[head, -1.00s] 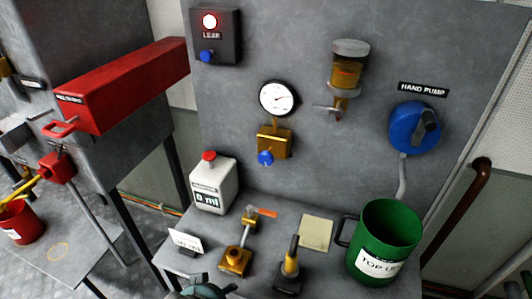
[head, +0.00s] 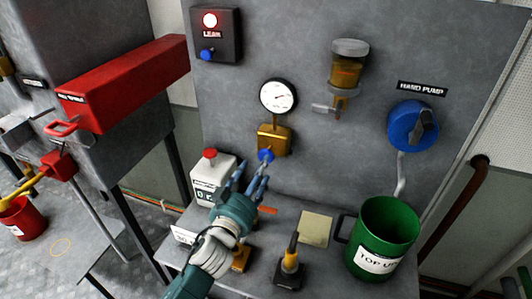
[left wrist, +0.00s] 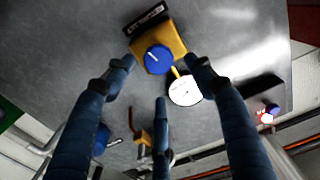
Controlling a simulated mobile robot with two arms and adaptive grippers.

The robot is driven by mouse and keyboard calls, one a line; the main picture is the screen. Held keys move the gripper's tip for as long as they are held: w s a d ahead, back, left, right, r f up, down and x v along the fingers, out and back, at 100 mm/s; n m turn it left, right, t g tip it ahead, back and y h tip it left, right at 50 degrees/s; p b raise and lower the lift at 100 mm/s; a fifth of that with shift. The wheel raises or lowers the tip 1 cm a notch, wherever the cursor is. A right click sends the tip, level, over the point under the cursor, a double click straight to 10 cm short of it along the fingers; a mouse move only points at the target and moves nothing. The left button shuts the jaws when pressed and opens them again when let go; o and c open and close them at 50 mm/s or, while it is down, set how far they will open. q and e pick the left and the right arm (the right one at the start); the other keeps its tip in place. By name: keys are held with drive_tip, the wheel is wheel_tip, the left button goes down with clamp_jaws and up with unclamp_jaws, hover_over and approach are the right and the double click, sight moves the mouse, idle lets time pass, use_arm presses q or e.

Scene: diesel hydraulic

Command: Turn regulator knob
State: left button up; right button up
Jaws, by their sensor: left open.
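The regulator (head: 274,138) is a brass block on the grey panel, under a round white-faced gauge (head: 278,96). Its blue knob (head: 266,155) faces out at the bottom. My left gripper (head: 253,172) is open, with its fingers pointing up at the knob. In the left wrist view the blue knob (left wrist: 159,60), with a white mark, shows ahead between the spread fingers of the left gripper (left wrist: 158,70). The brass body (left wrist: 173,36) and gauge (left wrist: 185,90) show beside it. I cannot tell whether any finger touches the knob. My right gripper is not in view.
Below the panel, a bench holds a white bottle with red cap (head: 211,178), a brass valve (head: 241,258), a black-and-yellow fitting (head: 290,265) and a green jug (head: 385,240). A blue hand pump (head: 413,126) is on the right. A red box (head: 125,85) juts out left.

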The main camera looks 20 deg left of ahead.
sight(268, 152)
use_arm(q)
drive_tip(key=w+p, duration=0.1)
drive_tip(key=w, duration=0.7)
drive_tip(key=shift+d, duration=0.15)
drive_tip(key=shift+c, duration=0.2)
drive_tip(key=c, duration=1.1)
